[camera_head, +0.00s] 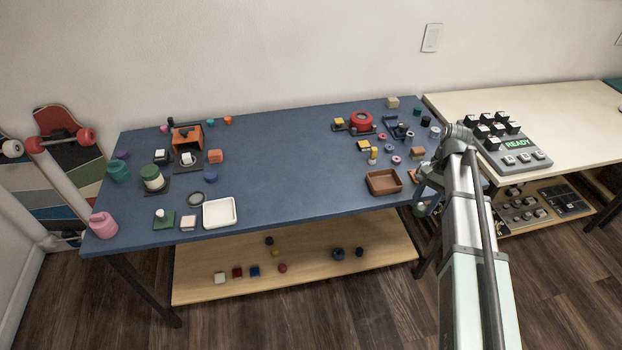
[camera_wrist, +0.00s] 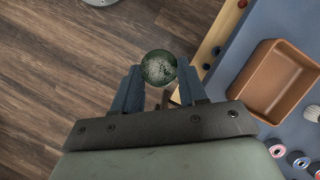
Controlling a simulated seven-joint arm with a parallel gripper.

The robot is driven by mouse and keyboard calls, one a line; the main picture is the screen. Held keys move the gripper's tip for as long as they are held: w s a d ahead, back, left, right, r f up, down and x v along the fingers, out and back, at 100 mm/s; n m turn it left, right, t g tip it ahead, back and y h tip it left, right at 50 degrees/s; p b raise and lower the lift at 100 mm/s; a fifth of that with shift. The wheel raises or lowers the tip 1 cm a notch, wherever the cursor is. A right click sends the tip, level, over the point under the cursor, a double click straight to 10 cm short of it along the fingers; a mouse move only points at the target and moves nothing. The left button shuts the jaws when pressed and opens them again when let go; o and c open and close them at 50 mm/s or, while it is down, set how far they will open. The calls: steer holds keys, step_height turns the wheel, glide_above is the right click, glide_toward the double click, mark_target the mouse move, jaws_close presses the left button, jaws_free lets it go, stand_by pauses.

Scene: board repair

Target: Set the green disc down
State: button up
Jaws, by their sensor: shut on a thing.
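The green disc (camera_wrist: 158,68) shows in the wrist view between my two fingertips. Its face is dark green and speckled. My gripper (camera_wrist: 158,85) is shut on it, one finger on each side. In the wrist view the wood floor lies behind the disc, and the blue table's edge is to its right. In the head view my gripper (camera_head: 422,203) is at the front right corner of the blue table (camera_head: 290,190), and the disc there is small and partly hidden by my arm.
A brown tray (camera_head: 371,190) sits near the table's front right edge and also shows in the wrist view (camera_wrist: 241,96). Small rings and blocks stand behind it. A white tray (camera_head: 207,221) lies further left. The table's middle is mostly clear. A wooden shelf (camera_head: 330,262) is below.

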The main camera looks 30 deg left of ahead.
steer(key=shift+m+y, duration=0.3)
steer(key=shift+m, duration=0.3)
steer(key=a, duration=0.6)
steer(key=s+a+r, duration=0.1)
steer(key=a, duration=0.5)
steer(key=s+a, duration=0.1)
steer(key=a, duration=0.5)
steer(key=shift+a+r, duration=0.3)
steer(key=shift+r, duration=0.1)
steer(key=s+a+r+m, duration=0.1)
steer(key=s+a+r, duration=0.1)
steer(key=s+a, duration=1)
steer(key=s+a+r+m+y, duration=0.15)
steer(key=s+a, duration=0.55)
steer(key=a, duration=0.9)
steer(key=s+a+r+m+h, duration=0.1)
steer(key=s+a+r, duration=0.2)
steer(key=s+a, duration=0.9)
steer(key=shift+t+y, duration=0.25)
steer(key=shift+t, duration=0.05)
steer(key=shift+w+a+f, duration=0.25)
steer(key=shift+w+f, duration=0.15)
steer(key=shift+f, duration=1.25)
steer(key=shift+w+a+f, duration=0.25)
steer(key=shift+w+f, duration=0.15)
steer(key=shift+f, duration=1.2)
steer(key=shift+w+a+f, duration=0.25)
steer(key=shift+w+f, duration=0.15)
steer(key=shift+f, duration=1.25)
steer(key=shift+f, duration=0.6)
